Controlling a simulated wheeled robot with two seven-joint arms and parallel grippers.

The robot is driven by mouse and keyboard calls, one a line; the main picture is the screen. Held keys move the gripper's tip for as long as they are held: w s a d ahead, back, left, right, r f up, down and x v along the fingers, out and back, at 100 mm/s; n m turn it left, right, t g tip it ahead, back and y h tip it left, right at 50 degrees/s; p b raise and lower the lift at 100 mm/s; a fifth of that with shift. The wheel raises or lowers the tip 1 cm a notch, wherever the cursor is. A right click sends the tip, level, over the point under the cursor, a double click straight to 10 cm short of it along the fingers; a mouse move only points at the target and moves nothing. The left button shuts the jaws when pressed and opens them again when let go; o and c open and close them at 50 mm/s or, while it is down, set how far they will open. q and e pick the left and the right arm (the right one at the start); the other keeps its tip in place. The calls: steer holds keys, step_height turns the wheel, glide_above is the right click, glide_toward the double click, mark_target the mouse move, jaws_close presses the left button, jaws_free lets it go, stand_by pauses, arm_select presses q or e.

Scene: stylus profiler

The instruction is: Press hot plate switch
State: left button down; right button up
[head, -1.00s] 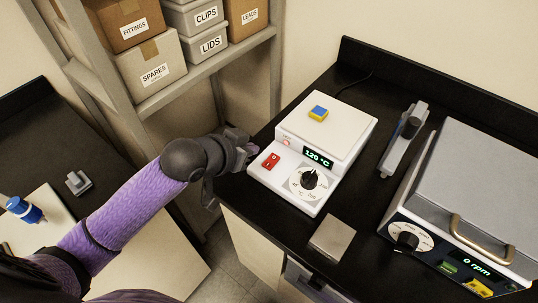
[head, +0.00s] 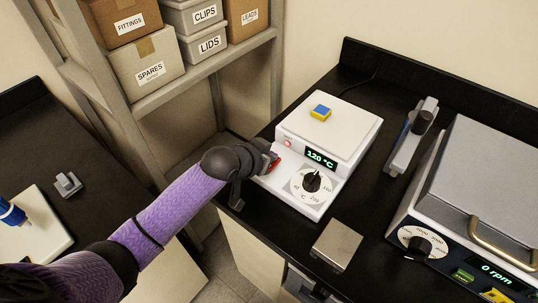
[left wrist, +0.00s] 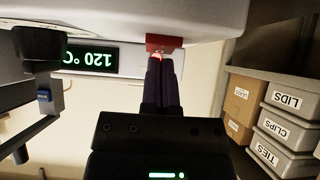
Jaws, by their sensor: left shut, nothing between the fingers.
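The white hot plate (head: 348,122) stands on the black bench, with a display (head: 320,158) reading 120 °C and a black dial (head: 311,182) on its front panel. The red switch (head: 273,163) is at the panel's left, partly hidden by my left gripper (head: 271,158). In the left wrist view the shut, empty fingers (left wrist: 161,62) point at the red switch (left wrist: 164,42) and reach close to it; I cannot tell whether they touch. My right gripper is not in view.
A grey-lidded device (head: 478,190) with a dial and 0 rpm display stands at the right. A grey upright tool (head: 411,136) and a flat metal block (head: 336,244) lie near the hot plate. A shelf (head: 205,72) with labelled boxes stands at the back left.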

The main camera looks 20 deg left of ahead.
arm_select(q)
steer(key=shift+w+f, duration=0.1)
steer(key=shift+f, duration=0.1)
steer(key=shift+w, duration=0.15)
steer(key=shift+w+d+r, duration=0.2)
steer(key=shift+w+d, duration=0.1)
steer(key=shift+w, duration=0.3)
steer(key=shift+r, duration=0.1)
steer(key=r+p, duration=0.5)
steer(key=p, duration=0.1)
steer(key=shift+w+r, duration=0.1)
steer(key=shift+w, duration=0.1)
steer(key=r+p+v, duration=0.1)
steer(key=p+v, duration=0.1)
steer(key=v, duration=0.6)
steer(key=shift+r, duration=0.25)
